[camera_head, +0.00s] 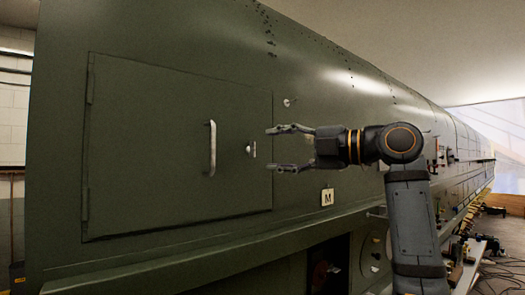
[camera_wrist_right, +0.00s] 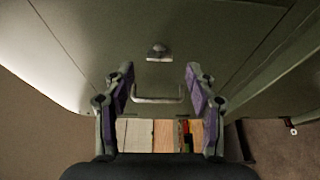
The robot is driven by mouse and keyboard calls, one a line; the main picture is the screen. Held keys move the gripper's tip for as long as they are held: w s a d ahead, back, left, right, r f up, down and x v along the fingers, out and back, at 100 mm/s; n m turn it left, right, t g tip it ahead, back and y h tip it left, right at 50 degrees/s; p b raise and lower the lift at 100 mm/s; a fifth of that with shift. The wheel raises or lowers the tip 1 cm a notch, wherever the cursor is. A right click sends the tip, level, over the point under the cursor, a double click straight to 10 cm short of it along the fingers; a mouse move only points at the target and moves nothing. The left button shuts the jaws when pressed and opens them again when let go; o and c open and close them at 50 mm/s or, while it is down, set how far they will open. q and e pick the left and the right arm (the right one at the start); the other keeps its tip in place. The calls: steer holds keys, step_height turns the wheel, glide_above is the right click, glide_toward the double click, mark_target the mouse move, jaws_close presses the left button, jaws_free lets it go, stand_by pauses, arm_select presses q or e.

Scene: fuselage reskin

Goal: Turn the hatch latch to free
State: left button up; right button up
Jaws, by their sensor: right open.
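The closed hatch (camera_head: 150,190) is a flat green panel in the fuselage side. The hatch latch (camera_head: 251,149) is a small metal piece near its right edge, right of the vertical bar handle (camera_head: 212,150). My right gripper (camera_head: 270,149) is open, just right of the latch and at about its height, fingers pointing left. No contact with the latch shows. In the right wrist view, the small latch (camera_wrist_right: 158,52) shows above the U-shaped handle (camera_wrist_right: 157,99), between the lines of the open fingers (camera_wrist_right: 158,84). My left gripper is not in view.
A small round fitting (camera_head: 288,102) sits on the skin above my right gripper. A plate marked M (camera_head: 327,197) is below it. A ledge (camera_head: 180,249) runs under the hatch. Tools and cables (camera_head: 470,250) lie at the lower right.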

steer(key=v, duration=0.7)
steer(key=shift+d, duration=0.3)
steer(key=shift+s, duration=0.1)
